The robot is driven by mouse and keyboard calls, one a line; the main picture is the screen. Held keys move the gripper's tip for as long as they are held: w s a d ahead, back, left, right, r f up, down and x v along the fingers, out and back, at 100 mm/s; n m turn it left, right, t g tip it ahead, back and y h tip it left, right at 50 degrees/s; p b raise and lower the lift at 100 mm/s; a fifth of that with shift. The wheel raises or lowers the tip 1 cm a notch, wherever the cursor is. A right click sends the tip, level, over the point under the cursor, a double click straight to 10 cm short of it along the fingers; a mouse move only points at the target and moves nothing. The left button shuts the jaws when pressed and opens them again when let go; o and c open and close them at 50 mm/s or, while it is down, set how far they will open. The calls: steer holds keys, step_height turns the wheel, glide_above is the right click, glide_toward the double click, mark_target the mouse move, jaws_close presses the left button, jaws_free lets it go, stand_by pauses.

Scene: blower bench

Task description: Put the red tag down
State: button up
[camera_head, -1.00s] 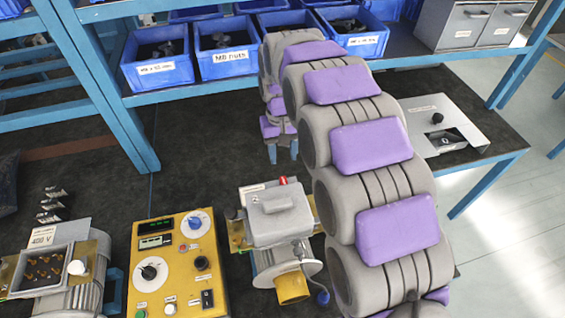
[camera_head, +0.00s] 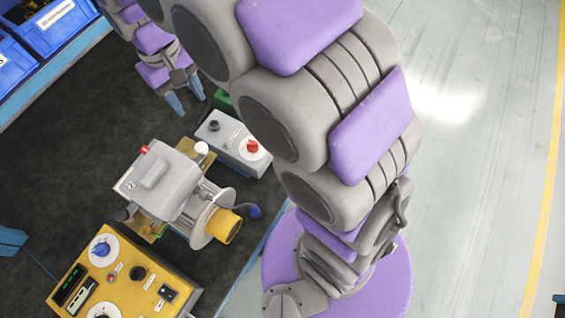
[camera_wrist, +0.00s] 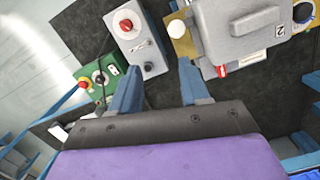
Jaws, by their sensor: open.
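The red tag (camera_head: 145,149) is a small red piece at the back edge of the grey blower housing (camera_head: 160,180). In the wrist view, the red tag (camera_wrist: 221,71) shows just right of the right finger, against the edge of the grey housing (camera_wrist: 245,35). My gripper (camera_head: 186,100) hangs over the dark bench, behind and to the right of the housing in the head view. In the wrist view, my gripper (camera_wrist: 158,88) has its two blue fingers wide apart, with only dark bench top between them. The tag is outside the fingers and apart from them.
A grey box with a red knob (camera_head: 238,145) stands right of the blower. A yellow control panel (camera_head: 125,285) is at the front. Blue bins (camera_head: 50,25) are at the upper left. A green box (camera_wrist: 95,80) shows left of my gripper. Dark bench top is bare behind the blower.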

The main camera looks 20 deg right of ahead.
steer(key=s+d+r+m, duration=0.1)
steer(key=s+d+m, duration=0.1)
steer(key=s+d, duration=0.85)
steer(key=s+d+f+m, duration=0.3)
steer(key=s+d, duration=0.6)
steer(key=s, duration=0.4)
steer(key=shift+s+f+g+y, duration=0.15)
steer(key=shift+s+g+y, duration=0.05)
steer(key=shift+g+y, duration=0.1)
steer(key=shift+d, duration=0.1)
